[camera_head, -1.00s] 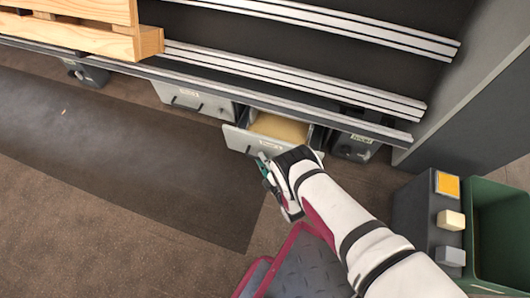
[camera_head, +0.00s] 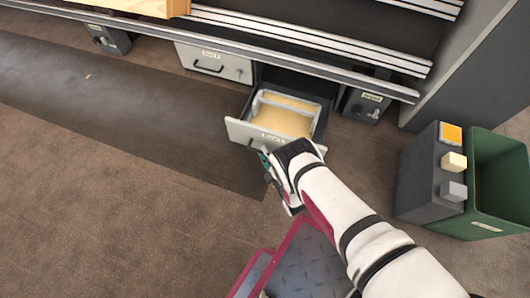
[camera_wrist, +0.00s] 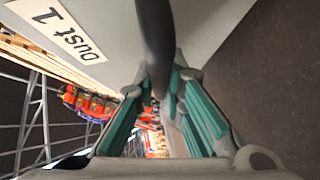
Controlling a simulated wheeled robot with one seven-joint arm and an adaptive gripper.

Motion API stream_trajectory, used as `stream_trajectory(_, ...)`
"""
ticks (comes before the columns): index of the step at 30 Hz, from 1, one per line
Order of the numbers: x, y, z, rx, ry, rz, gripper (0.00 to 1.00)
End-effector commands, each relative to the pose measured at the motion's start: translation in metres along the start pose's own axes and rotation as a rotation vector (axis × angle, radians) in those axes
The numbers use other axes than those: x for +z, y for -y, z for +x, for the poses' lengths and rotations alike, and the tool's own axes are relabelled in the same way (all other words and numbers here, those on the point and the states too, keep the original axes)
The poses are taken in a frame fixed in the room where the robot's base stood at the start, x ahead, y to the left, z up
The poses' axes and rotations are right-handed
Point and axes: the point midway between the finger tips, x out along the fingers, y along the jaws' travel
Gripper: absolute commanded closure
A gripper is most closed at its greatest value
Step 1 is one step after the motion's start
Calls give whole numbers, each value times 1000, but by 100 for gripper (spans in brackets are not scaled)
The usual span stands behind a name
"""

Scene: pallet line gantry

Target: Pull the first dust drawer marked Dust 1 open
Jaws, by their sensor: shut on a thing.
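The Dust 1 drawer (camera_head: 240,130) stands pulled out from under the line in the head view, with pale yellow dust (camera_head: 285,120) and a light grey bar-like piece inside. In the wrist view its grey front (camera_wrist: 225,25) carries the label Dust 1 (camera_wrist: 57,30). A dark bar handle (camera_wrist: 156,40) runs from the front in between the green-padded fingers. My gripper (camera_wrist: 160,105) is shut on this handle. In the head view my gripper (camera_head: 268,168) is at the drawer's front, and my wrist hides part of the front and the handle.
A second closed grey drawer (camera_head: 215,62) with a black handle is to the left. A dark box (camera_head: 365,106) is right of the open drawer. A green bin (camera_head: 500,190) and a dark post with coloured blocks (camera_head: 430,175) stand at right. The floor at left is clear.

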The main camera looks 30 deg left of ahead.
Motion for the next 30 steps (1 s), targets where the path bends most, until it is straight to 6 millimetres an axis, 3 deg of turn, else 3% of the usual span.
stream_trajectory(11, 1, 0, 0, -1, 2, 1, 100)
stream_trajectory(12, 1, 0, -1, -1, 2, 1, 87)
stream_trajectory(15, 1, 0, 0, -1, 2, 1, 69)
stream_trajectory(25, 0, 0, -3, -1, 1, 0, 69)
stream_trajectory(30, 0, 1, -23, -4, 1, 0, 69)
